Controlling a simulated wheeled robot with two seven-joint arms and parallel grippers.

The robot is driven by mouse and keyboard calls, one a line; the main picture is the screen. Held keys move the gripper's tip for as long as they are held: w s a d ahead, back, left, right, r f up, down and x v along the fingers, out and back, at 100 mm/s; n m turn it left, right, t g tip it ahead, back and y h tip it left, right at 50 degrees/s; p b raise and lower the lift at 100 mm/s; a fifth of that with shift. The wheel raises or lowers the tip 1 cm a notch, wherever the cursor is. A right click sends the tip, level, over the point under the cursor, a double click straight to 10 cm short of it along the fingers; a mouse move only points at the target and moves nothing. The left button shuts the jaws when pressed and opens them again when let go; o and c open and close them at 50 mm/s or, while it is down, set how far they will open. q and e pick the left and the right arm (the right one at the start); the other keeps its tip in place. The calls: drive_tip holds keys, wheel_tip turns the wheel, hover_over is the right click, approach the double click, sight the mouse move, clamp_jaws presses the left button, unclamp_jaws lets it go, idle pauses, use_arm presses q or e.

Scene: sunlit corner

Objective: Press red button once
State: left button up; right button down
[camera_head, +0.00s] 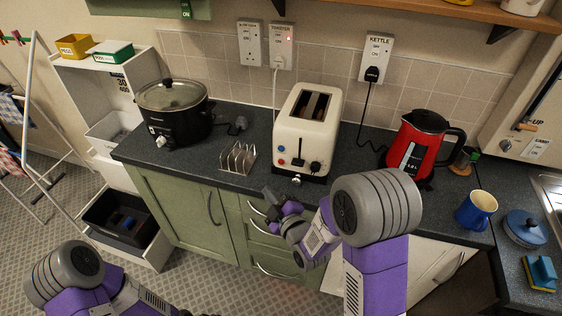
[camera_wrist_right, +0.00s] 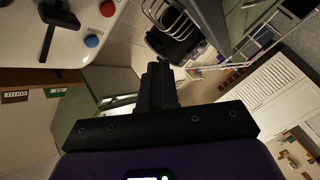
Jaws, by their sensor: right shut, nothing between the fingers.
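A cream toaster (camera_head: 304,122) stands on the counter against the tiled wall. Its front has a small red button (camera_head: 281,162) with a blue one above it, plus a dark lever. In the right wrist view the red button (camera_wrist_right: 97,5) is at the top edge, near the blue button (camera_wrist_right: 92,40). My right gripper (camera_head: 268,193) is shut and empty, in front of the counter edge, below and left of the toaster front.
A metal toast rack (camera_head: 238,158) stands left of the toaster, near my right gripper. A black slow cooker (camera_head: 174,110) is farther left. A red kettle (camera_head: 416,146) and a blue mug (camera_head: 477,209) stand to the right. The counter (camera_head: 350,150) is clear between toaster and kettle.

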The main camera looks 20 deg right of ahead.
sight(281, 162)
drive_tip(key=w+d, duration=0.1)
drive_tip(key=w, duration=0.1)
drive_tip(key=w+d, duration=0.2)
drive_tip(key=w+d+p, duration=0.1)
drive_tip(key=w, duration=0.1)
drive_tip(key=shift+w+d, duration=0.45)
drive_tip(key=shift+w, duration=0.2)
idle(1.8)
drive_tip(key=shift+w+d+b, duration=0.25)
drive_tip(key=shift+w+b, duration=0.1)
drive_tip(key=shift+b, duration=0.15)
